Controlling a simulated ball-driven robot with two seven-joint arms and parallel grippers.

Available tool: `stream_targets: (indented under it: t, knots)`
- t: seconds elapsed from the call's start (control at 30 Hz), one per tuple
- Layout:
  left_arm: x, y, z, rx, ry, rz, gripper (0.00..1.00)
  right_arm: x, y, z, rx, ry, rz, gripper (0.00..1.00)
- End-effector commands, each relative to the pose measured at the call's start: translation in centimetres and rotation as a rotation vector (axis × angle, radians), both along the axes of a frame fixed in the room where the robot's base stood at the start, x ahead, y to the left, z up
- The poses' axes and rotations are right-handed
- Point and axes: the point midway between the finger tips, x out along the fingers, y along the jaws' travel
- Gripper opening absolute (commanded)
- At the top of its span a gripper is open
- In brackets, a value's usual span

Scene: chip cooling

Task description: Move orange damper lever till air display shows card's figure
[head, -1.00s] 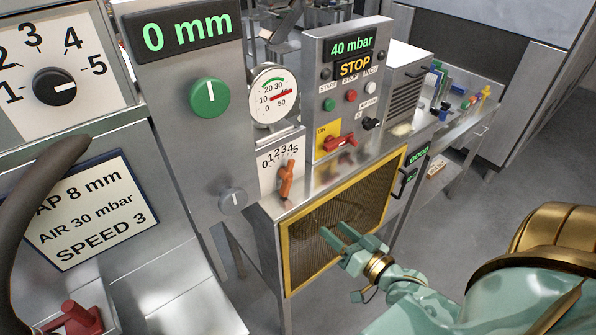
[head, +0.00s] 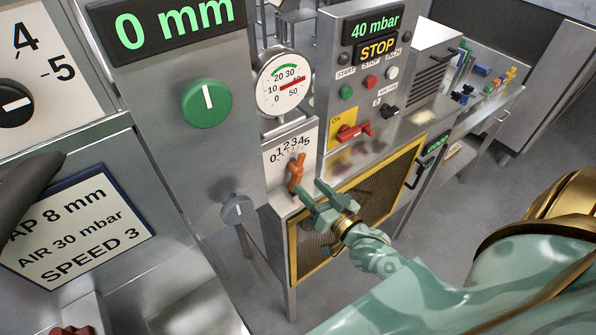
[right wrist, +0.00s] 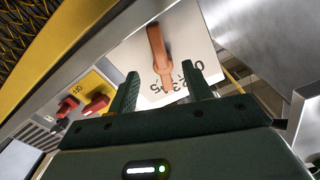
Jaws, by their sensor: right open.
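The orange damper lever (head: 296,173) stands on a white plate (head: 277,158) with a 0 to 5 scale. It points near 4. In the right wrist view the lever (right wrist: 160,62) lies between and beyond my open fingertips, apart from them as far as I can tell. My right gripper (head: 311,193) is open and empty, just below and right of the lever; it also shows in the right wrist view (right wrist: 160,88). The air display (head: 375,25) reads 40 mbar. The card (head: 75,230) reads AIR 30 mbar, with AP 8 mm and SPEED 3.
A round gauge (head: 285,84) is above the plate. A red switch (head: 355,131) and several buttons are on the panel to the right. A yellow-framed mesh guard (head: 303,250) is below. A green knob (head: 206,103) is at left under the 0 mm display (head: 175,25).

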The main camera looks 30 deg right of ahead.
Motion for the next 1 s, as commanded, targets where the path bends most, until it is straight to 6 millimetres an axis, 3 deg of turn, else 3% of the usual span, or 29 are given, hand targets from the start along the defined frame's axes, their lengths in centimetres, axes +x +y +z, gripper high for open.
stream_targets:
  t: [0.13,0.3,0.67,0.83,1.0]
  knots:
    - [1.7,-0.5,0.5,-0.008,-0.028,0.002,0.0,3.3,0.2,0.1,0.0,-0.001,0.0,0.5]
    - [1.4,-0.7,0.5,-0.01,-0.023,0.003,0.0,5.4,0.4,0.0,0.0,0.0,0.0,0.5]
    - [0.8,-0.6,0.5,-0.009,-0.014,0.003,0.0,6.1,0.5,-0.1,0.0,0.001,0.0,0.5]
    - [0.7,-0.6,0.5,-0.009,-0.012,0.003,0.0,6.1,0.5,-0.1,0.0,0.001,0.0,0.08]
    - [0.7,-0.6,0.8,-0.008,-0.011,0.003,0.0,6.1,0.5,0.1,0.013,0.003,0.001,0.06]
